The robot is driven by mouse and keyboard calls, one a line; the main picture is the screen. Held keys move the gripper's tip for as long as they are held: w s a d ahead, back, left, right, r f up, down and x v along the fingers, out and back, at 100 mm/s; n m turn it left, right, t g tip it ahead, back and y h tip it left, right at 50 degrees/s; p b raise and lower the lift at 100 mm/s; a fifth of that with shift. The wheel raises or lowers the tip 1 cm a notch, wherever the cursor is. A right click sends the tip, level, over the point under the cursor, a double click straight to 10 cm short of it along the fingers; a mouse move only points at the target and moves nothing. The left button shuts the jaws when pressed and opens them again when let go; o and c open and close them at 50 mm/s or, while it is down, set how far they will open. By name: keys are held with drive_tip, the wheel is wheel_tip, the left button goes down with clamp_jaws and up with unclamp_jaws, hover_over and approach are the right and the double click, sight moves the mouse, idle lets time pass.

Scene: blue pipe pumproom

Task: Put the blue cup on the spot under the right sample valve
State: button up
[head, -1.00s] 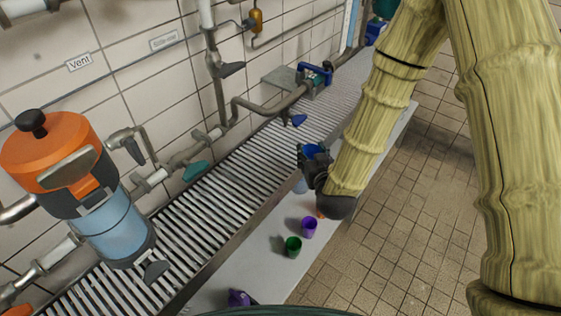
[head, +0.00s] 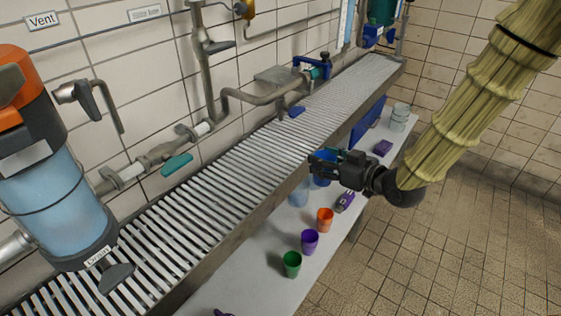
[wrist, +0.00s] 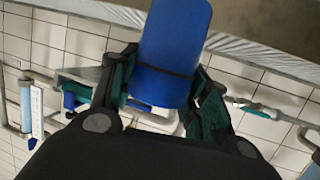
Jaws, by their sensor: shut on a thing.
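The blue cup (head: 322,177) is held in my gripper (head: 316,160), above the near edge of the slatted drain rack (head: 218,172). In the wrist view the blue cup (wrist: 172,48) sits between the two fingers of my gripper (wrist: 168,88), which touch its sides. A pipe with a blue-handled valve (head: 316,64) stands behind the rack at the far right, with a loose-looking blue lever (head: 297,111) below it. A teal lever (head: 177,165) hangs farther left. I cannot tell which is the right sample valve, and no marked spot is distinct.
A grey bench (head: 262,285) in front of the rack holds an orange cup (head: 325,220), a purple cup (head: 310,241), a green cup (head: 292,264) and a clear cup (head: 299,193). A large blue tank (head: 62,205) stands left. The rack's top is mostly clear.

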drive_tip(key=w+a, duration=0.6)
drive_tip(key=w, duration=0.1)
drive_tip(key=w+a, duration=0.3)
drive_tip(key=w, duration=0.1)
drive_tip(key=shift+w+a+b, duration=0.25)
drive_tip(key=shift+a+b, duration=0.05)
drive_tip(key=shift+a, duration=0.05)
drive_tip(key=x, duration=0.3)
drive_tip(key=shift+f, duration=0.35)
drive_tip(key=shift+f, duration=0.15)
drive_tip(key=o, duration=1)
drive_tip(key=shift+c, duration=0.2)
drive_tip(key=shift+s+d+r, duration=0.1)
drive_tip(key=shift+d+r, duration=0.05)
drive_tip(key=shift+r, duration=0.1)
drive_tip(key=v, duration=1.1)
drive_tip(key=shift+s+d, duration=0.2)
